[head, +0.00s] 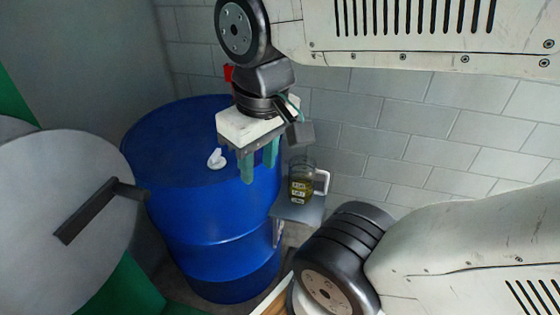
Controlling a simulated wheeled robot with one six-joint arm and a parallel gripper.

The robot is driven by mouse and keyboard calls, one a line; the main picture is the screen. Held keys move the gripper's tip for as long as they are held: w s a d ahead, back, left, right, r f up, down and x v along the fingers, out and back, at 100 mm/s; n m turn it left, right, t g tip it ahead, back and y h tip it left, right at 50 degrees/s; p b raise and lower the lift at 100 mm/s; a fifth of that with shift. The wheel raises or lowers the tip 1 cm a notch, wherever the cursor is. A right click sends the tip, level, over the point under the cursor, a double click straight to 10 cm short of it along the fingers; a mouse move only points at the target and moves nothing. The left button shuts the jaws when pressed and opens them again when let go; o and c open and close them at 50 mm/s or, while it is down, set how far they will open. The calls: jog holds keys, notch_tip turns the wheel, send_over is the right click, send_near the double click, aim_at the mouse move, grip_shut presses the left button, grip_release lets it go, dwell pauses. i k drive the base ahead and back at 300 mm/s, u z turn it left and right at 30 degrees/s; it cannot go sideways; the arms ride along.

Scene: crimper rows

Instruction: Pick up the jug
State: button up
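The jug (301,184) is a clear container with yellowish liquid in it and a white handle on its right side. It stands upright on a small grey shelf (298,213) beside the blue barrel. My gripper (259,170) points down with two teal fingers, to the left of the jug and above the barrel's right edge in the picture. The fingers are apart, with a gap between them and nothing seen in it.
A large blue barrel (210,230) stands left of the shelf, with a small white object (216,158) on its lid. A grey round lid with a dark handle (75,215) is at the left. A pale block wall (420,150) closes off the back.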

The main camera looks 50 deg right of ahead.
aim_at(303, 170)
jog(key=z, duration=0.65)
jog(key=k, duration=1.1)
jog(key=z, duration=0.4)
jog(key=i, duration=0.7)
jog(key=z, duration=0.4)
